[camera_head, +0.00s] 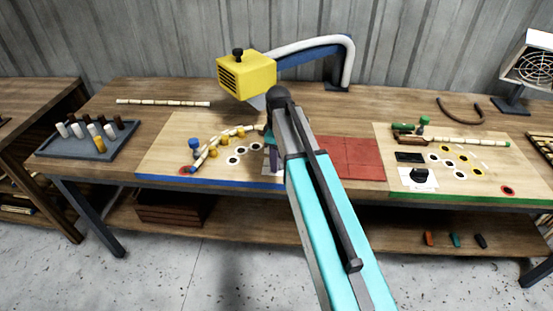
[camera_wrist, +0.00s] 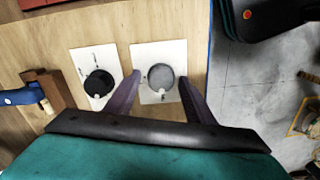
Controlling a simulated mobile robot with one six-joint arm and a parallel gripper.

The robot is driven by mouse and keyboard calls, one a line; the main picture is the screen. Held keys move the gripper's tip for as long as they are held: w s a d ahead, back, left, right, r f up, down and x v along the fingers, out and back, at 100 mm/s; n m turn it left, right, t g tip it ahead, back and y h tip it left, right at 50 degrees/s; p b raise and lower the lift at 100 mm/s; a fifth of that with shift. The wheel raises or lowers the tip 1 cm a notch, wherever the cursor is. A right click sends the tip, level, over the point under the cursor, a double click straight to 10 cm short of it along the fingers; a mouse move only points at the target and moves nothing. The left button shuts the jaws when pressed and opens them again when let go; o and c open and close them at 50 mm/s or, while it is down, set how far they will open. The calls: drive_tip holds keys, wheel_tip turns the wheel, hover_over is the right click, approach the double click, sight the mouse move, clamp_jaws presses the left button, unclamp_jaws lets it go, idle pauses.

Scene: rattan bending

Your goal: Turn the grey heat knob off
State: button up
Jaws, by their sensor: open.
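The grey heat knob (camera_wrist: 161,77) is a round dial on a white plate (camera_wrist: 147,51) in the wrist view. A pale pointer shows at its lower edge; the plate's marks are too small to read. My gripper (camera_wrist: 159,75) is open, its two purple fingers on either side of the knob, seemingly without gripping it. I cannot tell how far its tips are above the plate. In the head view my gripper (camera_head: 272,157) is over the front of the left wooden board (camera_head: 160,150), and my arm hides the grey knob.
A black knob (camera_wrist: 98,82) on its own white plate is close to the left finger. A blue and brown fixture (camera_wrist: 38,97) is farther left in the wrist view. A yellow heater head (camera_head: 246,75) hangs behind my gripper. Another black knob (camera_head: 420,175) is on the right board.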

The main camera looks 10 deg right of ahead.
wheel_tip(320, 180, up, 14)
drive_tip(key=b, duration=0.2)
drive_tip(key=shift+f+b, duration=0.15)
drive_tip(key=shift+b, duration=0.15)
idle(0.4)
idle(0.5)
